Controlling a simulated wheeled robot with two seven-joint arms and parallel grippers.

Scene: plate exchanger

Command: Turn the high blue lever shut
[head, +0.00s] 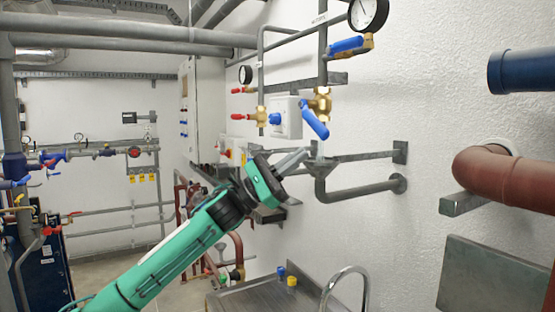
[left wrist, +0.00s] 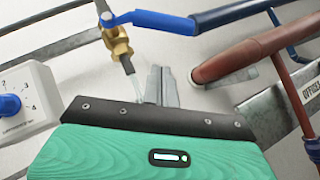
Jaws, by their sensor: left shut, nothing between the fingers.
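Two blue levers show in the head view. The upper blue lever (head: 346,45) sits on a brass valve just below a round gauge and lies nearly level. The lower blue lever (head: 315,124) slants down to the right from a brass valve (head: 321,103) on the vertical pipe. In the left wrist view a blue lever (left wrist: 155,21) reaches right from a brass valve (left wrist: 117,43), with a thin clear stream under it. My left gripper (head: 305,152) is shut and empty, below the lower lever and apart from it; its fingers (left wrist: 160,70) also show in the wrist view. My right gripper is out of view.
A white box (head: 287,117) with a blue knob is left of the lower lever. A grey funnel (head: 320,168) and drain pipe stand below it. A red-brown pipe (head: 510,180) and a blue pipe (head: 520,70) jut out at right. A sink with a tap (head: 345,275) is below.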

